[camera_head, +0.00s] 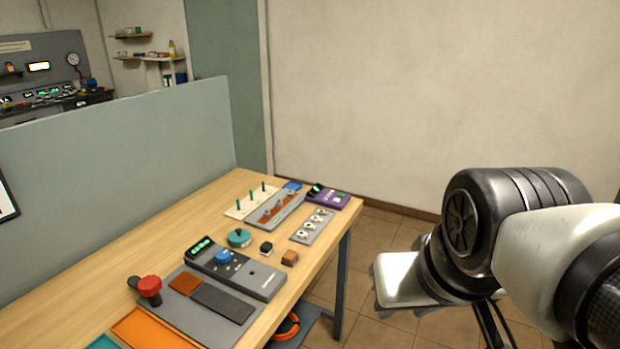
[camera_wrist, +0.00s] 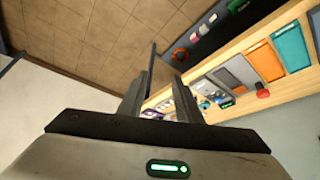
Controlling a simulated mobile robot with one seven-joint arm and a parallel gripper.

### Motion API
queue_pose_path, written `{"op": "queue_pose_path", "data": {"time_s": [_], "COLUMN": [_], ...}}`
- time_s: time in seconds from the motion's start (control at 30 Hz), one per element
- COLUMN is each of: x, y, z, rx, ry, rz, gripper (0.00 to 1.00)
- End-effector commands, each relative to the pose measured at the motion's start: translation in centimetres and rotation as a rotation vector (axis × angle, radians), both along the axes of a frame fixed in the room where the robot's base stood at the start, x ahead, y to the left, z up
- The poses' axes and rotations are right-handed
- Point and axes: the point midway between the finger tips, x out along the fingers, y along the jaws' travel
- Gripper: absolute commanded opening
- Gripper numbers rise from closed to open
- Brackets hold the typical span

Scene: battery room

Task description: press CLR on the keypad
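A purple box (camera_head: 329,196) with a small green-lit display and pale keys sits at the far right corner of the table; it looks like a keypad, but its labels are too small to read, so I cannot pick out CLR. A grey console (camera_head: 236,268) with a green display and a blue knob stands nearer. My gripper shows in the wrist view (camera_wrist: 160,88), its two dark fingers apart with nothing seen between them. In the head view my arm is at the right, off the table and well apart from the purple box; the fingers are hidden there.
The wooden table (camera_head: 110,292) also holds a red knob (camera_head: 149,287), a teal round device (camera_head: 239,238), a switch panel (camera_head: 312,226) and an orange tray (camera_head: 150,330). A grey partition (camera_head: 120,160) runs along its back. A lower shelf holds an orange ring (camera_head: 287,327). Open floor lies right.

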Motion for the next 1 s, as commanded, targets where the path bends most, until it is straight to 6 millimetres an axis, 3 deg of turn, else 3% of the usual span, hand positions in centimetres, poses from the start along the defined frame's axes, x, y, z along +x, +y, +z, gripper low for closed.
{"op": "queue_pose_path", "data": {"time_s": [0.1, 0.3, 1.0], "x": [-0.01, -0.01, -0.01], "y": [0.0, 0.0, 0.0], "z": [-0.02, -0.04, -0.05], "rx": [0.0, 0.0, 0.0], "ry": [0.0, 0.001, 0.001], "rz": [0.0, 0.0, 0.0], "gripper": [0.3, 0.0, 0.0]}}
